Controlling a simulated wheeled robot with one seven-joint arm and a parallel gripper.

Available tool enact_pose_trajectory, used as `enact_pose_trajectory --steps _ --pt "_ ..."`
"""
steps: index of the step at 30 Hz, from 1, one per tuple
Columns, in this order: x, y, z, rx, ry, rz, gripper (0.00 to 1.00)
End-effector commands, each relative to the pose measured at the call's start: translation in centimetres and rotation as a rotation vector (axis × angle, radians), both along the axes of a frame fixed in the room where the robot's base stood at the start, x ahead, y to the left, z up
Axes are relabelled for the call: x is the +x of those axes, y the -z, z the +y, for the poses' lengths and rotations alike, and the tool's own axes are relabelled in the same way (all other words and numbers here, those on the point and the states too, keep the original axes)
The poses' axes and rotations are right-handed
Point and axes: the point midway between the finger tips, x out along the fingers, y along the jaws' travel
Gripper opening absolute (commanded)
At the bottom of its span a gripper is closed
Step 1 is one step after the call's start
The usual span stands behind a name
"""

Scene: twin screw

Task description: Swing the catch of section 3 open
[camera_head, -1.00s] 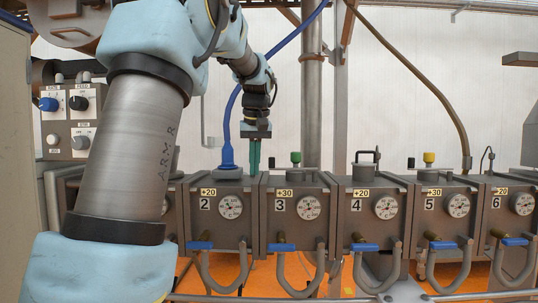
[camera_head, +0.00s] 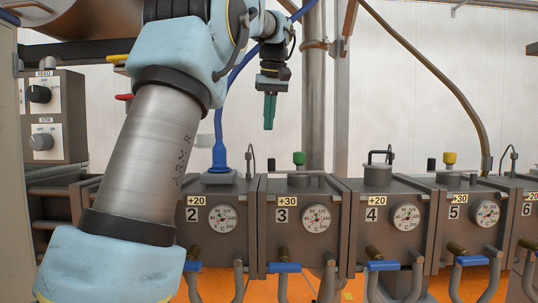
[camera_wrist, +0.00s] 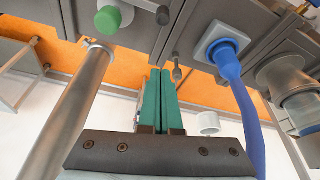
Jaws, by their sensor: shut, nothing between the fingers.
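Section 3 (camera_head: 281,235) is a dark grey box with a "+30" tag, a number 3 and a round dial in the head view. A green-capped fitting (camera_head: 299,158) stands on its top; the green cap (camera_wrist: 108,18) also shows in the wrist view. A thin curved rod (camera_head: 251,155) stands near the seam between sections 2 and 3. I cannot tell which part is the catch. My gripper (camera_head: 269,127), with teal fingers, points down above the section tops, apart from them. Its fingers (camera_wrist: 160,75) are shut and empty in the wrist view.
A blue hose (camera_head: 219,155) rises from section 2, left of my gripper, and a steel post (camera_head: 315,120) stands to the right. Section 4 (camera_head: 375,240) carries a black-handled fitting. Blue-handled valves (camera_head: 284,267) line the front.

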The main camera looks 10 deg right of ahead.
Motion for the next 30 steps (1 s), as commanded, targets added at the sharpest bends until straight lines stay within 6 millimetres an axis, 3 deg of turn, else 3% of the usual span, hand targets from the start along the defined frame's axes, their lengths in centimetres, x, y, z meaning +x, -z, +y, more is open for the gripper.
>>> enact_pose_trajectory --steps 5,17,24,30 --pt "0.6 1.9 0.1 0.002 -0.001 0.003 0.00" --pt "3.2 9.4 0.3 0.001 -0.002 0.003 0.00" --pt "0.0 9.1 0.0 -0.001 0.000 0.001 0.00" --pt "-0.8 9.3 0.0 0.000 0.000 0.000 0.00"
